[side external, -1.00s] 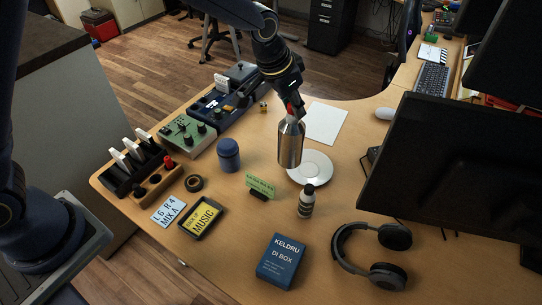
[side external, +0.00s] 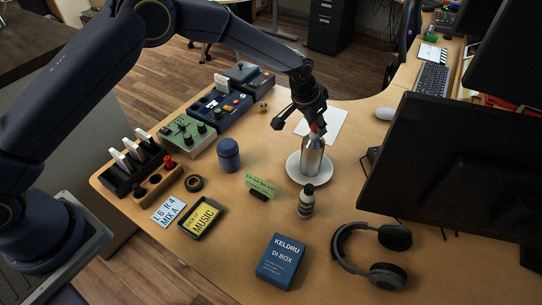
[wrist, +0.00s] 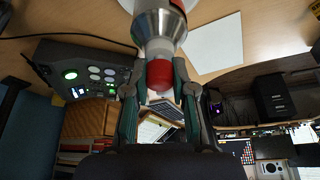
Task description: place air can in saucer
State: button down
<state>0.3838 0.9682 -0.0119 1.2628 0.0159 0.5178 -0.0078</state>
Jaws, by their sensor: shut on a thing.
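The air can (side external: 312,157) is a silver metal can with a red tip, upright over the white saucer (side external: 295,170) on the desk. Its base appears to be on or just above the saucer; I cannot tell which. My gripper (side external: 317,130) is shut on the can's top from above. In the wrist view, the can (wrist: 158,28) shows its red cap between the fingers of my gripper (wrist: 160,92), and a bit of the saucer's rim (wrist: 127,6) shows behind it.
A small dark bottle (side external: 306,200) stands just in front of the saucer, near a green card (side external: 260,185). A blue jar (side external: 228,155) is to the left. White paper (side external: 325,123) lies behind. A monitor (side external: 455,175) stands to the right, headphones (side external: 372,255) in front.

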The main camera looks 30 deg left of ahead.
jog(key=c, duration=1)
grip_release()
jog(key=shift+f, duration=0.1)
jog(key=shift+o, duration=0.2)
jog(key=v, duration=1.2)
jog(key=s+a+r+n+t, duration=0.1)
jog(key=s+a+r+n, duration=0.1)
jog(key=s+a+r, duration=1.15)
jog(key=s+a+n+y, duration=0.1)
jog(key=s+a, duration=0.3)
jog(key=s, duration=0.5)
jog(key=s+a+n, duration=0.1)
jog(key=s+a, duration=0.3)
jog(key=s, duration=0.6)
jog(key=shift+f+y, duration=0.25)
jog(key=shift+y, duration=0.15)
